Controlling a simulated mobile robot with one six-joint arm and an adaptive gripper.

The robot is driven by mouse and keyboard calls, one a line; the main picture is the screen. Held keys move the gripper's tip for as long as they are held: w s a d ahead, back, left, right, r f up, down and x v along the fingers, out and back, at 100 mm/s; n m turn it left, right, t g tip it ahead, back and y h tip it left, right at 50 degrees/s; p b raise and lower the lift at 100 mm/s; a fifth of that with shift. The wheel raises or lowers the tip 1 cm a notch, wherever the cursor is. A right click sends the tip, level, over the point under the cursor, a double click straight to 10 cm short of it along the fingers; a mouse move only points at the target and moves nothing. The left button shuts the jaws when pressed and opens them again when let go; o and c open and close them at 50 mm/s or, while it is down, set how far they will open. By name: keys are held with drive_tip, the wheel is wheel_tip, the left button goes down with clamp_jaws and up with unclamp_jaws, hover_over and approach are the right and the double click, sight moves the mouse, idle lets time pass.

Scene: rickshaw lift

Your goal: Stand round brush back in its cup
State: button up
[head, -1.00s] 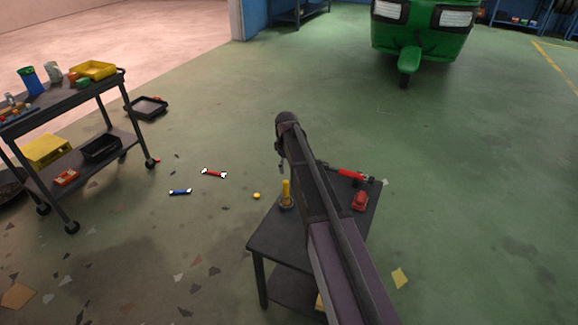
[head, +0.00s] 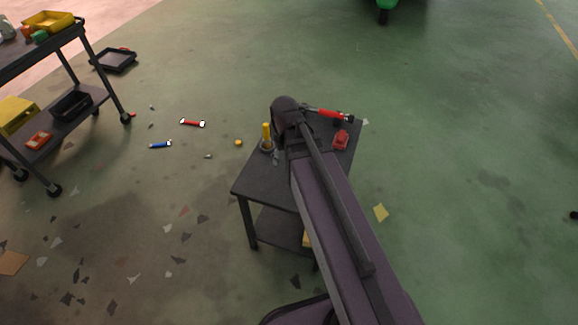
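A yellow upright handle (head: 267,131), which looks like the round brush, stands on the small dark table. Its foot is in or on a small pale round holder (head: 266,147), likely the cup; I cannot tell how deep it sits. My arm reaches over the table from the lower right, and its dark joint hides part of the tabletop. A small grey piece of my gripper (head: 276,158) seems to show just right of and below the holder. The fingers are too small and hidden to tell open from shut, or whether they touch anything.
On the dark table (head: 262,184) lie a red-handled tool (head: 328,113) and a red object (head: 341,140) to the right of my arm. A red wrench (head: 192,123), a blue wrench (head: 160,145) and a yellow piece (head: 239,143) lie on the floor. A cart (head: 70,105) stands left.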

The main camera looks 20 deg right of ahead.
drive_tip(key=s+m, duration=0.1)
drive_tip(key=s, duration=0.3)
idle(0.5)
drive_tip(key=shift+c, duration=1)
